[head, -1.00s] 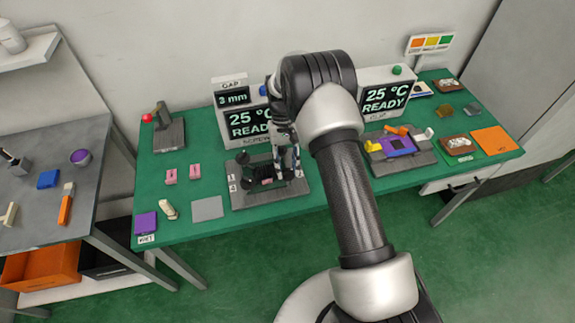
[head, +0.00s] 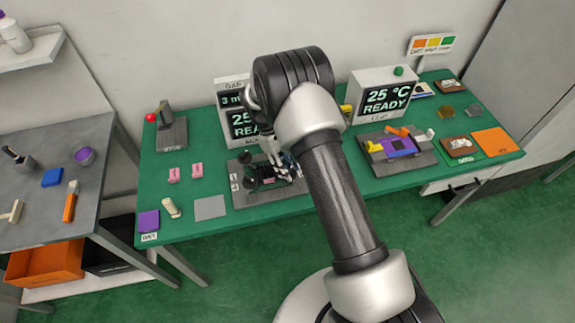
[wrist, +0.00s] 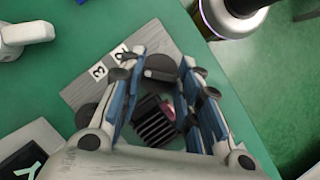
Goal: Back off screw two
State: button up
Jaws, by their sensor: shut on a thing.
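The dark fixture plate (head: 270,198) lies on the green bench in front of the left display. It carries dark round knobs, one at its back left (head: 245,157) and one at its front left (head: 250,184). In the wrist view the plate (wrist: 150,38) has number labels 3 (wrist: 98,70) and a partly covered 2 (wrist: 120,52). My gripper (wrist: 161,66), also in the head view (head: 287,164), is shut on a dark knob (wrist: 160,74) near the 2 label. A black finned block with a pink part (wrist: 155,121) shows between the fingers.
The left display (head: 238,125) stands behind the plate, partly hidden by my arm. A second fixture (head: 420,155) sits to the right by the 25 °C READY display (head: 388,97). Pink blocks (head: 197,170) and a grey pad (head: 210,208) lie left of the plate.

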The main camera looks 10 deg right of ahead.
jog(key=shift+n, duration=0.4)
jog(key=o, duration=1)
jog(key=shift+o, duration=0.2)
jog(key=v, duration=1.2)
jog(key=shift+s+a, duration=0.1)
jog(key=shift+s, duration=0.05)
